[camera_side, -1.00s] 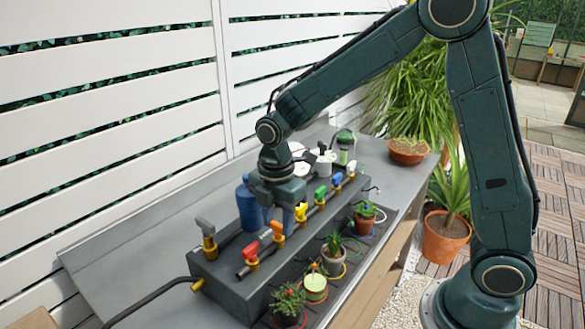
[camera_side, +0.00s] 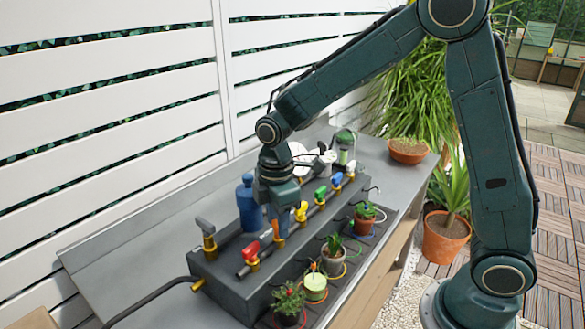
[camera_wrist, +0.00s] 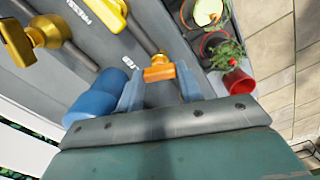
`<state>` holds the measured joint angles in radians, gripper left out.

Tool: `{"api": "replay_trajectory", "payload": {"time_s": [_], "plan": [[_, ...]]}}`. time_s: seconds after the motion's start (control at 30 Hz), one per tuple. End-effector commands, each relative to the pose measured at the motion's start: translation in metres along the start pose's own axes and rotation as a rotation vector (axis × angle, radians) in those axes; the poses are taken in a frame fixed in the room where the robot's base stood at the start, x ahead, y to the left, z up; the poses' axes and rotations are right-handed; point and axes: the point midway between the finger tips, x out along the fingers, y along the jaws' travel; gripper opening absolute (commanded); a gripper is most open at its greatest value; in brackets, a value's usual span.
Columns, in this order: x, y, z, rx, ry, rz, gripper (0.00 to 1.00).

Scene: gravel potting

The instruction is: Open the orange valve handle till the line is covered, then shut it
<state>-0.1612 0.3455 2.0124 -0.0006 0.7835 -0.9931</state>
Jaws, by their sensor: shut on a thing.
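The orange valve handle (camera_wrist: 160,72) sits between my gripper's fingers in the wrist view. My gripper (camera_wrist: 159,88) is shut on it. In the side view my gripper (camera_side: 284,212) points down over the pipe, and only a bit of the orange handle (camera_side: 276,229) shows beside it. The red handle (camera_side: 251,250) is to its left and the yellow handle (camera_side: 301,212) to its right. The potted plants stand in front of the valve block (camera_side: 225,292). I cannot make out a fill line or any gravel level in a pot.
A blue bottle (camera_side: 248,205) stands close behind my gripper. The bench (camera_side: 110,272) is clear at the left.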

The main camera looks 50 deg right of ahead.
Motion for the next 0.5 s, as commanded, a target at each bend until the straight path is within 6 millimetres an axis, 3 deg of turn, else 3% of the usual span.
{"api": "replay_trajectory", "payload": {"time_s": [0.5], "plan": [[-0.0002, 0.0001, 0.0008, 0.492, -0.002, 0.000, 0.14]]}}
